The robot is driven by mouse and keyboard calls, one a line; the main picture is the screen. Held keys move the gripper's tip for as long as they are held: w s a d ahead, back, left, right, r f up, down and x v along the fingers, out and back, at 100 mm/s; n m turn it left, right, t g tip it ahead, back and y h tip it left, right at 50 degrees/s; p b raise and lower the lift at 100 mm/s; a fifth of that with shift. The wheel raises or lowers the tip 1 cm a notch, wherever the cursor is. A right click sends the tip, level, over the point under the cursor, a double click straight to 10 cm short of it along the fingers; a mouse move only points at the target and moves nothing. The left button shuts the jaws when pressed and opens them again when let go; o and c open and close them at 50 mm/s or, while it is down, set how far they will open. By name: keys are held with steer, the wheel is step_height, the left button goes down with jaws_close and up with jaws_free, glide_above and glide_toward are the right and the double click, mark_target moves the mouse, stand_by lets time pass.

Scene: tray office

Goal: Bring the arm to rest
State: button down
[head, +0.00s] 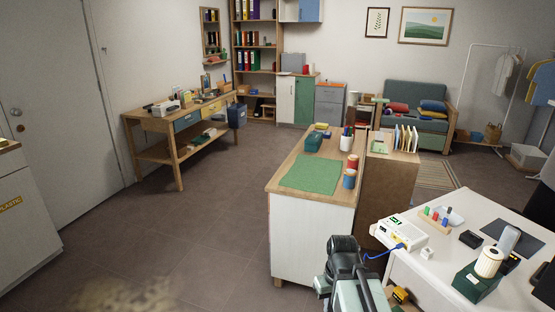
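Part of my arm shows at the bottom centre of the head view, with a dark joint and a pale grey-green link. It stands in front of the wooden-topped counter's near end and left of the white desk (450,215). I can make out no gripper fingers, so my gripper and anything in it are hidden or out of the picture. A blue cable (379,254) runs from the white box (402,232) on the desk toward my arm; its other end is not clear.
The counter (311,238) bears a green mat (311,174) and cans. The desk holds a dark green box (476,283) with a white roll. A workbench (150,123) stands at the back left. The floor (190,225) between the door and the counter is open.

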step_height(320, 180, up, 15)
steer(key=d+m+p, duration=0.1)
steer(key=m+p, duration=0.2)
steer(key=p, duration=1.2)
steer(key=shift+r+h, duration=0.2)
steer(key=shift+h, duration=0.1)
steer(key=shift+w+d, duration=0.1)
